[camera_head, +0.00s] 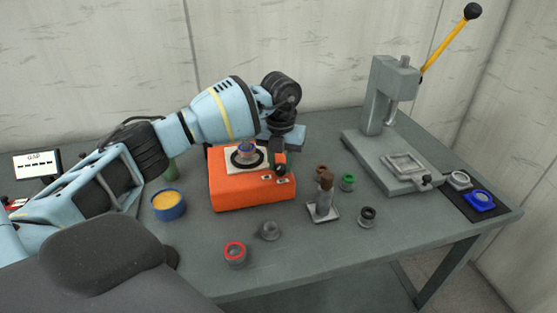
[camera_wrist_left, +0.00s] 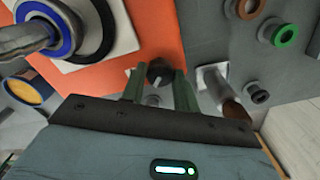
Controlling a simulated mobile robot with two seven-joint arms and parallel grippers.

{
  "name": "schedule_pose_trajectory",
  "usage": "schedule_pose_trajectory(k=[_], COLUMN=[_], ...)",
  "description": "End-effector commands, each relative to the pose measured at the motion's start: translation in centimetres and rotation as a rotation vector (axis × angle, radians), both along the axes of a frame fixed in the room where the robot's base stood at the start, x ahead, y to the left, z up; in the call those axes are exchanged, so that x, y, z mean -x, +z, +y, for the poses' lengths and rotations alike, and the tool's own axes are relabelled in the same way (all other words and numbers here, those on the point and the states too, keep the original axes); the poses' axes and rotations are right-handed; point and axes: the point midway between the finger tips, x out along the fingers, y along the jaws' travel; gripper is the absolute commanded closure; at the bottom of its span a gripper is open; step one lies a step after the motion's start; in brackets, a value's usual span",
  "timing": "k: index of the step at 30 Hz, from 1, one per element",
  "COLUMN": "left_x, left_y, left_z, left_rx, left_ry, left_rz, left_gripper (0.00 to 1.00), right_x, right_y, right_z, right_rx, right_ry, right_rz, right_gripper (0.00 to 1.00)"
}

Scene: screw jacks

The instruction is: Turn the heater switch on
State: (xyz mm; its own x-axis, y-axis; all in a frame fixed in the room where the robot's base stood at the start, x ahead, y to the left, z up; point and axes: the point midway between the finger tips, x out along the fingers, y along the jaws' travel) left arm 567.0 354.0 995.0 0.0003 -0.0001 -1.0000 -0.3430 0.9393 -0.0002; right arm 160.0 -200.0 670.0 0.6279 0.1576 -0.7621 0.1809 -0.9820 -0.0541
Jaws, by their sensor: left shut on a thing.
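The heater is an orange box (camera_head: 240,195) on the table, and it also fills the upper middle of the left wrist view (camera_wrist_left: 135,52). My left gripper (camera_head: 280,169) is at its front right corner. In the left wrist view, the green fingers of my left gripper (camera_wrist_left: 160,88) stand on both sides of a dark round switch knob (camera_wrist_left: 160,72) with a pale mark, and they are shut on it. The knob is partly hidden by the fingers. In the head view the gripper hides most of the knob. My right gripper is not in view.
An orange-filled blue bowl (camera_head: 168,206) stands left. A brown-handled tool (camera_head: 325,190), red-ringed part (camera_head: 235,254) and green-ringed part (camera_head: 347,182) stand nearby. A grey press (camera_head: 388,95) stands right.

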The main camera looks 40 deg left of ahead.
Motion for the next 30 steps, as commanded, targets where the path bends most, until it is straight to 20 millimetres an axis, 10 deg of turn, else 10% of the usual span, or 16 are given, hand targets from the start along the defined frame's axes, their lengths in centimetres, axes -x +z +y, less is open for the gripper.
schedule_pose_trajectory(k=[30], left_x=[0.0], left_y=[-0.1], left_z=[0.0], left_rx=[0.0], left_ry=[-0.796], left_rz=[0.001], left_gripper=[0.93], right_x=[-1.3], right_y=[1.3], right_z=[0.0], right_rx=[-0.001], right_ry=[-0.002], right_rz=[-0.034], right_gripper=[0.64])
